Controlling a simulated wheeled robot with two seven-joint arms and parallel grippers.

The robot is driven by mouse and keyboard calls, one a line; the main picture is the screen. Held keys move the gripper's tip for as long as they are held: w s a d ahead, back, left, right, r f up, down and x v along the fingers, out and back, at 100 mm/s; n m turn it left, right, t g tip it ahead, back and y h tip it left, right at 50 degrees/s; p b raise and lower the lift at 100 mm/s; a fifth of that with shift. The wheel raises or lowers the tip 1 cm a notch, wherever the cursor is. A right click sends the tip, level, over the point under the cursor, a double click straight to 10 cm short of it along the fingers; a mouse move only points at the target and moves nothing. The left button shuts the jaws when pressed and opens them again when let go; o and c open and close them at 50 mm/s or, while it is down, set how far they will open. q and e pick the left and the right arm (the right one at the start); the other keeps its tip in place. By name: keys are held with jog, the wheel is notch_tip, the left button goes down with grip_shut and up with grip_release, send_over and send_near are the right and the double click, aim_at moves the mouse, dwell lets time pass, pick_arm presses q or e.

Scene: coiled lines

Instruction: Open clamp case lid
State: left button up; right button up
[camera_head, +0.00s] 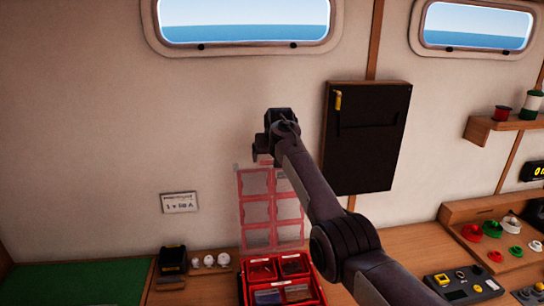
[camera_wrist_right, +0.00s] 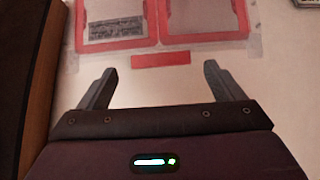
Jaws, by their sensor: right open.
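The red clamp case (camera_head: 248,285) stands on the counter, with small compartments holding parts. Its clear lid with a red frame (camera_head: 271,222) is raised, standing about upright in front of the wall. In the right wrist view the lid's edge (camera_wrist_right: 160,44) crosses the top, and a red tab (camera_wrist_right: 160,60) shows just past and between my fingertips. My right gripper (camera_wrist_right: 160,70) is open and empty, with no finger visibly touching the lid. In the head view my right gripper (camera_head: 264,156) is at the lid's top edge, partly hidden by my own wrist. My left gripper is not in view.
A dark wall cabinet (camera_head: 368,140) hangs right of my right arm. A black device (camera_head: 172,262) and several white knobs (camera_head: 209,261) stand left of the case. A green mat (camera_head: 75,283) lies at far left. Control boxes (camera_head: 466,284) occupy the right counter.

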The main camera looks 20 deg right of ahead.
jog(key=shift+f, duration=0.1)
jog(key=shift+s+r+b, duration=0.3)
jog(key=shift+b, duration=0.2)
jog(key=b+v, duration=0.3)
jog(key=v, duration=0.4)
jog(key=shift+w+a, duration=0.1)
